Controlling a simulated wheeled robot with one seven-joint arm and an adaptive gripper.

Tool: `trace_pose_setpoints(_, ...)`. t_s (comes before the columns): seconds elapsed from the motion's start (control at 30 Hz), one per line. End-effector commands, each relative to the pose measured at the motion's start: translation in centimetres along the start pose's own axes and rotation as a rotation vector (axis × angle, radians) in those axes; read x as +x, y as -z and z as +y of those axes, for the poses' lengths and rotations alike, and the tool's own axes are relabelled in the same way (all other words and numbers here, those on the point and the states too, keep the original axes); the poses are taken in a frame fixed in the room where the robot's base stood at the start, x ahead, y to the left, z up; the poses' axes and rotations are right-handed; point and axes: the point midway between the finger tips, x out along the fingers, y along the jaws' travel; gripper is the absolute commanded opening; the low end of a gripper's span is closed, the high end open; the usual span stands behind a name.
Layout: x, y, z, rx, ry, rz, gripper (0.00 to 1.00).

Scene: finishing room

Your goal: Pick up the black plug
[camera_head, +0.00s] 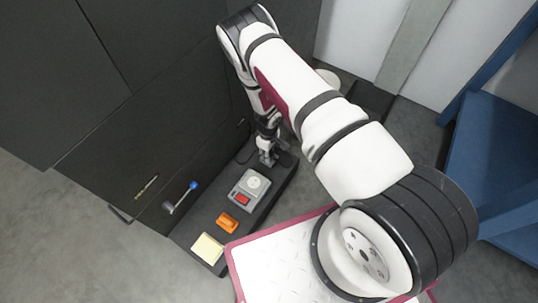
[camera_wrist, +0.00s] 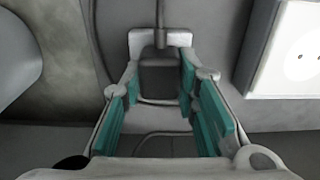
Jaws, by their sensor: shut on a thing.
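The black plug (camera_wrist: 160,78) is a dark block between the teal pads of my gripper (camera_wrist: 160,90) in the wrist view. A cable runs up from its far end. My gripper is shut on it. In the head view my gripper (camera_head: 268,158) points down at the far end of a dark bench top, and the plug is too small to make out there. I cannot tell whether the plug is clear of the surface.
A grey box with a red switch and round white socket (camera_head: 250,187) stands close to my gripper; its pale face (camera_wrist: 295,60) shows at right in the wrist view. An orange object (camera_head: 227,223) and yellow pad (camera_head: 207,248) lie nearer. Dark cabinets (camera_head: 150,80) rise at left.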

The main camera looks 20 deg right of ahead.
Motion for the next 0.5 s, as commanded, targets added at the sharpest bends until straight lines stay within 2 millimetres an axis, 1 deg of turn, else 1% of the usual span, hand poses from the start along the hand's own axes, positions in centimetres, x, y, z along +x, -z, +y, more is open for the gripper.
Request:
trace_pose_setpoints(0.27,-0.1,0.0,0.0,0.001,0.000,0.000,0.03)
trace_pose_setpoints(0.37,-0.6,0.0,0.0,0.002,0.000,0.000,0.03)
trace_pose_setpoints(0.5,-1.9,0.1,0.1,0.002,0.000,0.002,0.03)
